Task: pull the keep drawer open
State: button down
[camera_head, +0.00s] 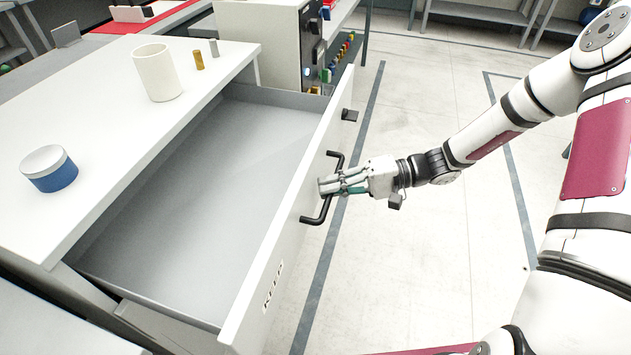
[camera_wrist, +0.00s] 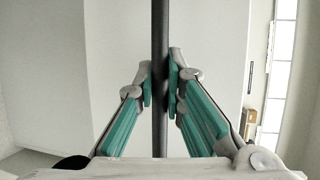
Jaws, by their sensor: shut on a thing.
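The keep drawer (camera_head: 190,190) stands pulled well out from the white cabinet, and its grey inside is empty. Its white front (camera_head: 285,235) bears a KEEP label (camera_head: 272,285). A black bar handle (camera_head: 318,213) is fixed to the outside of the front. My gripper (camera_head: 330,186) is at the middle of the handle, with its fingers shut on the bar. In the wrist view the dark bar (camera_wrist: 160,50) runs up between the two teal-padded fingers (camera_wrist: 160,88), which sit close on both sides of it. Part of the bar is hidden by the fingers.
On the cabinet top (camera_head: 110,120) stand a white cup (camera_head: 157,72), a blue jar with a white lid (camera_head: 50,169), a small brass cylinder (camera_head: 198,60) and a grey one (camera_head: 214,47). A machine box (camera_head: 265,45) stands behind. The floor (camera_head: 430,260) right of the drawer is clear.

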jog(key=shift+d, duration=0.15)
jog(key=c, duration=1.9)
grip_release()
jog(key=d, duration=0.4)
jog(key=d+r, duration=0.1)
jog(key=d, duration=0.3)
jog(key=d+r, duration=0.1)
jog(key=d, duration=0.2)
jog(key=shift+w+d, duration=0.3)
jog(key=shift+d, duration=0.1)
jog(key=shift+r, duration=0.1)
